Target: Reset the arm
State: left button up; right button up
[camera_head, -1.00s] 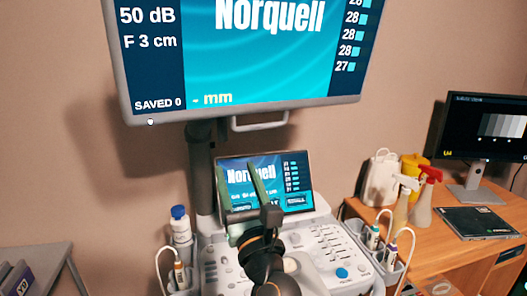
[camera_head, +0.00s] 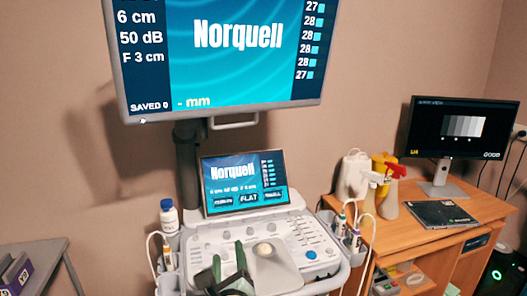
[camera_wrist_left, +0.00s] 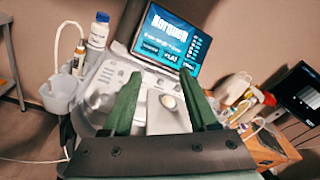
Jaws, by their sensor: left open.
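My left gripper (camera_head: 229,264) has green fingers and is low in the head view, in front of the ultrasound console's key panel (camera_head: 300,240). Its two fingers stand apart with nothing between them. In the left wrist view the open fingers (camera_wrist_left: 160,103) point towards the console, with the trackball area between them. The small touch screen (camera_head: 243,183) showing "Norquell" is above and beyond the fingers. My right gripper is in neither view.
A large monitor (camera_head: 240,50) hangs above the console. A white bottle (camera_head: 169,218) and probes in holders stand at the console's sides. A wooden desk (camera_head: 415,243) at right bears spray bottles (camera_head: 390,190), a tablet and a monitor (camera_head: 460,127). A grey table (camera_head: 40,260) is at left.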

pick_arm(q)
jog(key=s+a+f+n+g+h, duration=0.1)
jog(key=s+f+n+g, duration=0.1)
jog(key=s+f+n, duration=0.3)
jog(key=s+a+f+n+g+h, duration=0.2)
jog(key=s+f+n, duration=0.4)
jog(key=f, duration=0.6)
jog(key=s+a+f+n+g+h+p, duration=0.1)
jog(key=s+f+n+g, duration=0.1)
jog(key=s+f+n, duration=0.3)
notch_tip(320, 180, down, 4)
jog(key=shift+s+a+f+n+g+h, duration=0.3)
jog(key=shift+s+a+g, duration=0.1)
jog(key=shift+s, duration=0.3)
jog(key=s+a+f+n, duration=0.1)
jog(key=s+n, duration=0.1)
jog(key=s, duration=0.1)
jog(key=s+a+f+n, duration=0.1)
jog(key=s+n, duration=0.2)
jog(key=s+a+f+n, duration=0.2)
jog(key=s+n, duration=0.1)
jog(key=shift+s+g+p, duration=0.25)
jog(key=shift+g+p, duration=0.1)
jog(key=shift+g, duration=0.05)
jog(key=shift+s+a+n, duration=0.2)
jog(key=shift+s+n, duration=0.1)
jog(key=shift+n, duration=0.1)
jog(key=shift+c, duration=0.7)
jog(key=shift+a+f, duration=0.1)
jog(key=shift+a, duration=0.05)
